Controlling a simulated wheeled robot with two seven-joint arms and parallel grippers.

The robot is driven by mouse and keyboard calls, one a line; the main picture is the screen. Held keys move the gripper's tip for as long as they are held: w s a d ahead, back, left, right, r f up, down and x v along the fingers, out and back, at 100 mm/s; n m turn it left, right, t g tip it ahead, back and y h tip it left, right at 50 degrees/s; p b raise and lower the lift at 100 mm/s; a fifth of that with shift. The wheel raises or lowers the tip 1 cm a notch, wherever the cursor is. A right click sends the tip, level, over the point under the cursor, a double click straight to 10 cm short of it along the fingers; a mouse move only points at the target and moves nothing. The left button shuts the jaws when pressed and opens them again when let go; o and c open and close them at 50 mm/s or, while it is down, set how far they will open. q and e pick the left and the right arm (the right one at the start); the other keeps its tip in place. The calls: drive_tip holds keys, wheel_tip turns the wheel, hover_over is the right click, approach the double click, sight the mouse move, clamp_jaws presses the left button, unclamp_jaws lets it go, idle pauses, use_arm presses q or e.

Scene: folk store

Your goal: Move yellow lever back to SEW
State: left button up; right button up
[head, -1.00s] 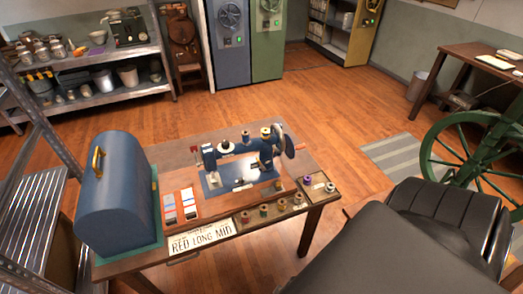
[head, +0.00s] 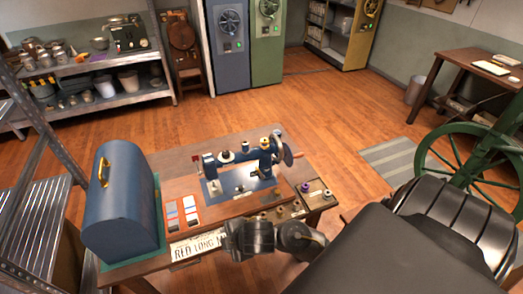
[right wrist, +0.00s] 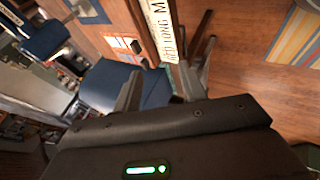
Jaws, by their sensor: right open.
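The blue sewing machine (head: 240,170) stands on its wooden base on the table in the head view, with a handwheel at its right end. A small yellow part (head: 265,143) shows on top near the handwheel; I cannot tell whether it is a spool or the lever. No SEW marking is legible. My right gripper (right wrist: 160,78) is open and empty in the right wrist view, its fingers apart near the table's front edge. In the head view my dark right arm is at the front edge, in front of the machine, not touching it. My left gripper is out of view.
A blue domed case (head: 122,205) stands at the table's left.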

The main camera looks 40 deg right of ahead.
drive_tip(key=w+n, duration=0.7)
drive_tip(key=n+g+h, duration=0.3)
drive_tip(key=n, duration=0.8)
approach(258, 170)
drive_tip(key=b+x, duration=0.8)
drive_tip(key=b, duration=0.1)
drive_tip(key=shift+d+f, duration=0.15)
drive_tip(key=shift+f, duration=0.2)
drive_tip(key=shift+w, duration=0.15)
drive_tip(key=shift+d, duration=0.1)
drive_tip(key=shift+d+r, duration=0.15)
drive_tip(key=shift+d, duration=0.3)
